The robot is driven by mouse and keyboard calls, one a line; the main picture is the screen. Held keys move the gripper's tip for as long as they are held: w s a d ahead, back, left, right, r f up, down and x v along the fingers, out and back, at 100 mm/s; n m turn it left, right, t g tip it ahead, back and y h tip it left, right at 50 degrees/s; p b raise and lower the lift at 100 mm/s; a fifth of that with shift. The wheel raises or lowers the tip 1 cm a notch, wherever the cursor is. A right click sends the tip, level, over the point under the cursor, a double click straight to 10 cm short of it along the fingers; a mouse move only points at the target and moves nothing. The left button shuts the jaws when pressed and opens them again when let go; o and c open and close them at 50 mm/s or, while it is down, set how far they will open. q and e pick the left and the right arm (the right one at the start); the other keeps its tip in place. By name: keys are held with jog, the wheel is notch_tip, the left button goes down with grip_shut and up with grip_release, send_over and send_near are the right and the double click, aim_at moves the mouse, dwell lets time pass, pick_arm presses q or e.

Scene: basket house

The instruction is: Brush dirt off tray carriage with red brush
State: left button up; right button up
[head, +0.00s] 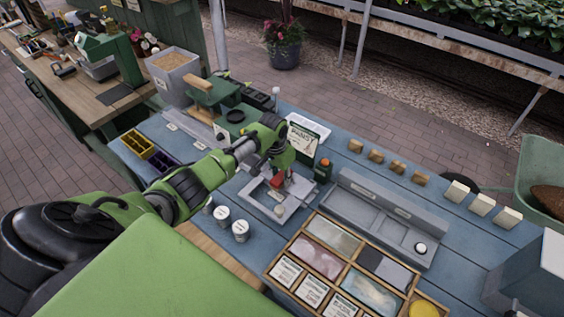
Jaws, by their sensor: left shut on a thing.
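The tray carriage (250,202) looks like a light grey, open frame on the blue workbench in the middle of the view. My left arm reaches in from the left, and my left gripper (281,172) is above the carriage, shut on the red brush (278,181). Only a small red part of the brush shows; my gripper hides the rest. I cannot tell whether its bristles touch the carriage. A small round pale thing (281,211) is at the carriage's near side. Dirt is too small to make out. My right gripper is not in view.
A grey long tray (375,217) is to the right. A green-and-white sign (303,137) and an orange-capped bottle (323,170) stand close behind.

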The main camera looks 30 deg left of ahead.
aim_at(282, 174)
pick_arm(q)
jog(key=r+p, duration=0.2)
jog(key=r, duration=0.1)
jog(key=r+p, duration=0.1)
jog(key=shift+w+r, duration=0.25)
jog(key=shift+w, duration=0.15)
jog(key=shift+r+p, duration=0.3)
jog(key=shift+r, duration=0.1)
jog(key=shift+r+p, duration=0.3)
jog(key=shift+r, duration=0.65)
jog(key=shift+s+r, duration=0.15)
jog(key=shift+r, duration=0.15)
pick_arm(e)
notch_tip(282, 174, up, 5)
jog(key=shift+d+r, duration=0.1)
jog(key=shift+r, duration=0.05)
pick_arm(q)
jog(key=shift+f, duration=0.1)
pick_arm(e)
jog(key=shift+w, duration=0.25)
